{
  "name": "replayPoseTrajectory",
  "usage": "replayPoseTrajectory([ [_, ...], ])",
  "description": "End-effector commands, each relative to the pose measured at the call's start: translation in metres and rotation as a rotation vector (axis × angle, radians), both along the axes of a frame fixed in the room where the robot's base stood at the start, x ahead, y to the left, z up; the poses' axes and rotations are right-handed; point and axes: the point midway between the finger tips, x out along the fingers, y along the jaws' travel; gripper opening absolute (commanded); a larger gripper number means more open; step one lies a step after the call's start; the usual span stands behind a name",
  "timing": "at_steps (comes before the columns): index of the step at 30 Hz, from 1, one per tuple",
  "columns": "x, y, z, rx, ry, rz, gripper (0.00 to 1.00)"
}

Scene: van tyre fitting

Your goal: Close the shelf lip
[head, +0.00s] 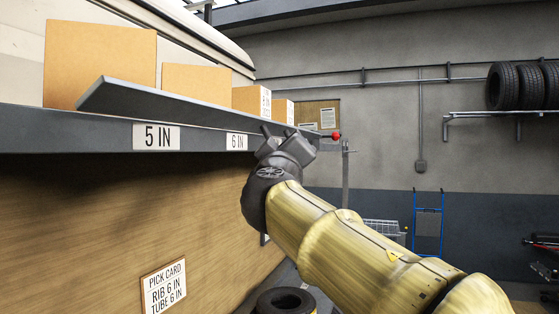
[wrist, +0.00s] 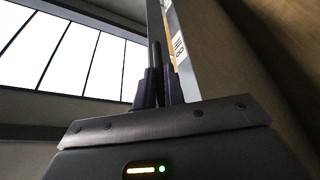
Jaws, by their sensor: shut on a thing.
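The shelf lip (head: 165,104) is a long dark grey flap along the front of the shelf (head: 80,133). It stands tilted out from the shelf edge, in front of the boxes, and a red knob (head: 336,136) shows at its far right end. My gripper (head: 280,134) is at the far part of the lip, near the 6 IN label (head: 237,141). In the wrist view the fingers (wrist: 157,88) are shut on a thin dark edge (wrist: 155,58), which looks like the lip. The exact contact is partly hidden in the head view.
Several cardboard boxes (head: 100,62) stand on the shelf behind the lip. Below is a wooden panel with a pick card (head: 163,287). A tyre (head: 285,301) lies low under my arm. A blue hand truck (head: 428,222) and wall-racked tyres (head: 503,86) are farther right.

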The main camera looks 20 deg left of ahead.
Motion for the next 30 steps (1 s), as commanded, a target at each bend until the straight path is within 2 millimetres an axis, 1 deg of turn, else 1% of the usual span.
replayPoseTrajectory([
  [1,-0.001,-0.004,0.009,-0.038,0.000,-0.002,0.00],
  [9,-0.001,-0.009,0.026,-0.287,0.021,-0.003,0.00],
  [17,-0.001,-0.011,0.041,-0.517,0.040,-0.003,0.00],
  [30,-0.001,-0.008,0.061,-0.863,0.068,-0.001,0.00],
])
